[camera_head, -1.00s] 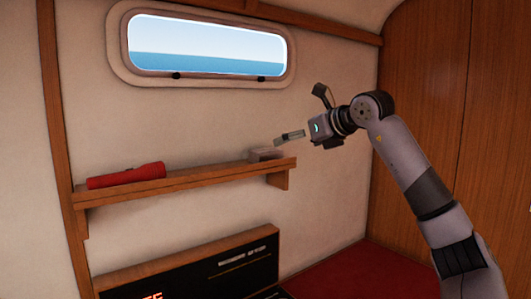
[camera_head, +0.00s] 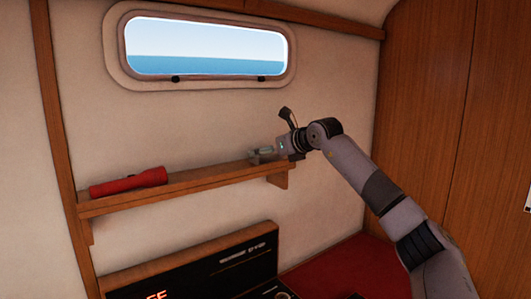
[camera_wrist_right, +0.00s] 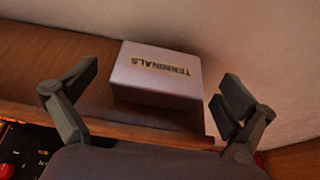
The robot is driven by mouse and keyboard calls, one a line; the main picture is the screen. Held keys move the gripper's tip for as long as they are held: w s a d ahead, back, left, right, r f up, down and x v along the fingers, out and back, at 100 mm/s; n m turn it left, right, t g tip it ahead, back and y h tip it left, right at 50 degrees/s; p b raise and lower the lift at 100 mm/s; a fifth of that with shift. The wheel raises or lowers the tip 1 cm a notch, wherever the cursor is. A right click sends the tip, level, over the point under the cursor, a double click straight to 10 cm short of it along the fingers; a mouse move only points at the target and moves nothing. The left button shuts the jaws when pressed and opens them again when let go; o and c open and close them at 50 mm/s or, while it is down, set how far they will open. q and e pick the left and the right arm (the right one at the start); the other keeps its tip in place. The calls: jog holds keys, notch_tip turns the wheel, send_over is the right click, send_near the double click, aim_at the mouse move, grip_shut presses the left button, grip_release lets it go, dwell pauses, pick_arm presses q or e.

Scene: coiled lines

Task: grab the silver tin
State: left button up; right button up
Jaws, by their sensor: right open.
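The silver tin is a small grey box (camera_wrist_right: 157,77) with a label reading "TERMINALS", lying on the wooden shelf near its right end. In the head view the tin (camera_head: 256,157) is partly hidden by my right gripper (camera_head: 268,153). In the right wrist view my right gripper (camera_wrist_right: 155,95) is open, with one finger to the left of the tin and the other to the right. The tin lies between and slightly beyond the fingers; I see no finger touching it. My left gripper is not in view.
A red flashlight (camera_head: 128,182) lies on the left part of the shelf (camera_head: 205,182). The wall is close behind the shelf. A dark instrument panel (camera_head: 200,268) and a red cushion (camera_head: 335,262) are below. The shelf's middle is clear.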

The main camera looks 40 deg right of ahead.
jog(key=shift+s, duration=0.15)
jog(key=shift+c, duration=0.4)
jog(key=shift+r, duration=0.1)
jog(key=shift+c, duration=0.7)
jog(key=c, duration=1.1)
jog(key=shift+r, duration=0.1)
